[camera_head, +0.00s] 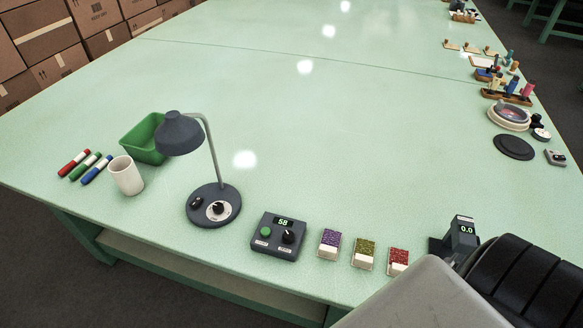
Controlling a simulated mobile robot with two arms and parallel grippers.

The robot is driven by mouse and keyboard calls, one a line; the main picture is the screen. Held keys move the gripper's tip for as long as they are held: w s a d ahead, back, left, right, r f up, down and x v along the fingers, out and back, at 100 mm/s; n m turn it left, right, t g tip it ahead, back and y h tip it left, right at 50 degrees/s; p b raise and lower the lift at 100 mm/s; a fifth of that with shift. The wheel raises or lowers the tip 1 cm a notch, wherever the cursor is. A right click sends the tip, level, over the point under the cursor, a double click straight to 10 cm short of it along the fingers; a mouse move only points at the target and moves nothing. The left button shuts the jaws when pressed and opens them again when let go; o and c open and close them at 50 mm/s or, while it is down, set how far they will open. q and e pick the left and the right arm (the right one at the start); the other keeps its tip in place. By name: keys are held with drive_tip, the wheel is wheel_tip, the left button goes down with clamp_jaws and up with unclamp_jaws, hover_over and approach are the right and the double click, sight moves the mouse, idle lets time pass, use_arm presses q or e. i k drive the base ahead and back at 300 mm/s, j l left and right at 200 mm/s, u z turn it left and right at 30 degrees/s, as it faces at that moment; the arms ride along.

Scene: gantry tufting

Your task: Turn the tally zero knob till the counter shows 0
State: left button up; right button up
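The tally counter (276,236) is a dark grey box near the front edge of the table. Its small display (283,221) shows 58 in green digits. A green button (266,231) is on its left and a black knob (288,237) on its right. Small labels sit below both, too small to read. Neither gripper's fingers are in view. A grey and black part of my body fills the lower right corner, apart from the counter.
A desk lamp (219,203) stands left of the counter; small bead boxes (329,243) stand to its right. A white cup (126,176), green bin (139,143) and markers lie farther left. The table's middle is clear.

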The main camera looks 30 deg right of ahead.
sight(289, 236)
drive_tip(key=l+z, duration=0.1)
drive_tip(key=z, duration=0.25)
drive_tip(key=l+z, duration=0.15)
drive_tip(key=z, duration=0.2)
